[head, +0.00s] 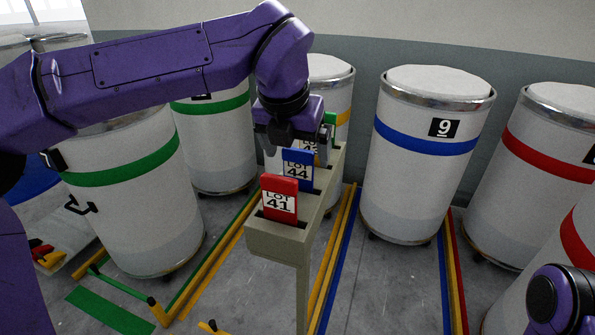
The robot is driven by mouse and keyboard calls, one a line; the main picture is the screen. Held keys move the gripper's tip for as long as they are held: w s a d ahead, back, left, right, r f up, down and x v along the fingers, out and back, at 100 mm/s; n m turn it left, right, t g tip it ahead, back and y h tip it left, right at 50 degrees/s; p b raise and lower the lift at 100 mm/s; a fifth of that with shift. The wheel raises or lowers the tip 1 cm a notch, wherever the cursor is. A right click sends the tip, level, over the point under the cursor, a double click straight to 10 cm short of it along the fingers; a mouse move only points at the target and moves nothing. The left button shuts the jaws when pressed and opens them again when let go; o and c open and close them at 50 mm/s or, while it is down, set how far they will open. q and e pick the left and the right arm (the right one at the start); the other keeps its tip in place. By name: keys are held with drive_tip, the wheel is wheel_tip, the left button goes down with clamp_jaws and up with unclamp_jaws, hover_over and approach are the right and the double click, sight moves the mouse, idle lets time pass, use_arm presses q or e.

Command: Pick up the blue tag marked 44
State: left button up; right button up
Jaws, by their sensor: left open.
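The blue tag (298,157) reads LOT 44 and stands upright in a slot of a narrow beige rack (277,243). My left gripper (296,146) points down over the rack, just above and about level with the top of the blue tag. Its fingers are apart, and nothing shows held between them. Whether a finger touches the tag, I cannot tell. A red tag (279,190) reading LOT 41 stands in front of the blue one. Another tag behind the blue one is mostly hidden by the gripper. My right gripper is out of view.
A green tag (330,118) shows farther back on the rack. Tall white cans stand around: a green-banded one (135,210) at left, a blue-banded one marked 9 (415,185) at right, and red-banded ones (535,190) farther right. Coloured rails run along the floor.

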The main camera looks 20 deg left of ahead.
use_arm(q)
drive_tip(key=x, duration=0.2)
drive_tip(key=w+p+x, duration=0.1)
drive_tip(key=x, duration=0.1)
drive_tip(key=shift+a, duration=0.1)
drive_tip(key=shift+s, duration=0.3)
drive_tip(key=c, duration=1)
drive_tip(key=shift+c, duration=0.2)
drive_tip(key=shift+r, duration=0.15)
